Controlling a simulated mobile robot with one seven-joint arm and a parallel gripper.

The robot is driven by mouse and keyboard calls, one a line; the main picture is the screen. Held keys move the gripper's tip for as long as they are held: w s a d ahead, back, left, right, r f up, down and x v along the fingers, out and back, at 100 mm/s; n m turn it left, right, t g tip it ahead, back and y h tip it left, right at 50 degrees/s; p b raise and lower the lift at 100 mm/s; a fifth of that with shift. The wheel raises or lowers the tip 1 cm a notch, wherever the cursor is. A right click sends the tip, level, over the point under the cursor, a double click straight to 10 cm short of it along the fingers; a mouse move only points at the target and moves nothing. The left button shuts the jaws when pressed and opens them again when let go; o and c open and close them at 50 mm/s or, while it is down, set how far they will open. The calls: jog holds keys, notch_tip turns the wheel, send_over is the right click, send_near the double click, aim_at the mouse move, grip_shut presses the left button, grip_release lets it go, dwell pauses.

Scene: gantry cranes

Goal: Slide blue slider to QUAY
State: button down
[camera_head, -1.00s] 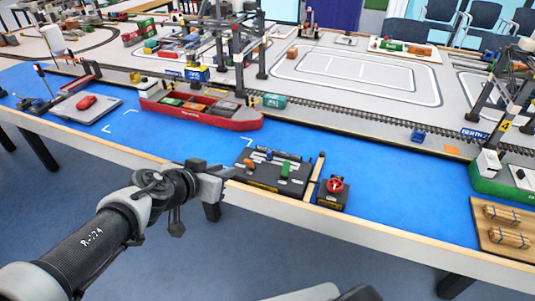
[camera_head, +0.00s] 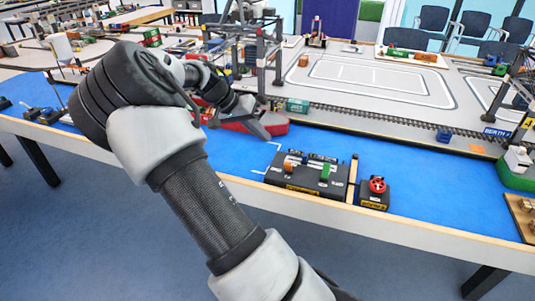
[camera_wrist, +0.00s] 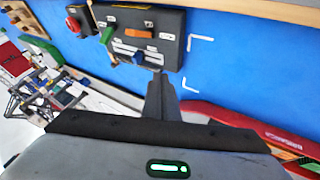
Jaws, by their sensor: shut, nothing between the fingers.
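A black control box (camera_head: 276,180) lies near the table's front edge, with an orange slider (camera_head: 289,167) and a green slider (camera_head: 325,172) on it. In the wrist view the box appears turned round, with the orange slider (camera_wrist: 138,33) and green slider (camera_wrist: 108,38). A small blue slider (camera_wrist: 138,57) shows there on the side nearer my gripper. I cannot read its end labels, so QUAY is not identified. My gripper (camera_wrist: 160,78) is shut and empty, its tips beside the box's edge near the blue slider; contact is unclear. In the head view my gripper (camera_head: 260,130) is left of and behind the box.
A red ship (camera_head: 277,124) lies behind my gripper, partly hidden by my arm. A box with a red handwheel (camera_head: 377,186) and an upright yellow-and-black lever (camera_head: 352,172) stand right of the control box.

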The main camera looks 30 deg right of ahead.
jog(key=b, duration=0.3)
send_near(302, 159)
jog(key=w+f, duration=0.2)
jog(key=f, duration=0.1)
jog(key=shift+w+d+f, duration=0.15)
jog(key=shift+w+f, duration=0.15)
jog(key=shift+s+d+f, duration=0.1)
jog(key=shift+s+d, duration=1)
jog(key=shift+s, duration=0.05)
jog(key=shift+s+d+b, duration=0.3)
jog(key=shift+s, duration=0.05)
